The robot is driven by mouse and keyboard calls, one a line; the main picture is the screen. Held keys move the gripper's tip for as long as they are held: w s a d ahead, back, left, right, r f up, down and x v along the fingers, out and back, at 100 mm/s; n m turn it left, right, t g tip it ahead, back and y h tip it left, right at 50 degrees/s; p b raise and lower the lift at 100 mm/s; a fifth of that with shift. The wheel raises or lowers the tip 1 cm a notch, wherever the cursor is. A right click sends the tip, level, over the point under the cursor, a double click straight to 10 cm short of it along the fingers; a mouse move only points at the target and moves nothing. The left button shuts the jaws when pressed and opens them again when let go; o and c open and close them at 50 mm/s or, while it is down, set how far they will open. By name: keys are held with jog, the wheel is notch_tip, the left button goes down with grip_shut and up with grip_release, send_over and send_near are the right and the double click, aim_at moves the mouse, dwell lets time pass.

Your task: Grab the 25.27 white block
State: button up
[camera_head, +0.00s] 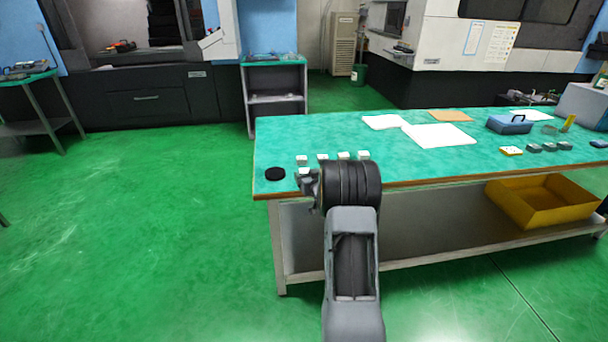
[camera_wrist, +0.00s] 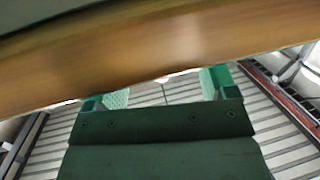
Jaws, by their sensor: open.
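Several small white blocks stand in a row near the left end of the green-topped table (camera_head: 400,152). They include one at the left (camera_head: 302,160), a second (camera_head: 322,157), a third (camera_head: 343,155) and one at the right (camera_head: 364,155). Another white block (camera_head: 304,171) sits nearer, partly hidden by my arm. No numbers are readable, so I cannot tell which is 25.27. In the wrist view my gripper (camera_wrist: 162,88) shows two green fingers wide apart with nothing between them. The table's brown edge (camera_wrist: 170,50) crosses close above them. No block shows in that view.
A black disc (camera_head: 275,173) lies left of the blocks. White sheets (camera_head: 438,135), a blue case (camera_head: 509,124) and several grey blocks (camera_head: 549,147) lie farther right. A yellow bin (camera_head: 541,205) sits on the lower shelf.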

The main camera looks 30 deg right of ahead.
aim_at(305, 173)
jog(key=shift+x, duration=1.4)
jog(key=shift+c, duration=0.4)
jog(key=c, duration=1.1)
jog(key=shift+r, duration=0.1)
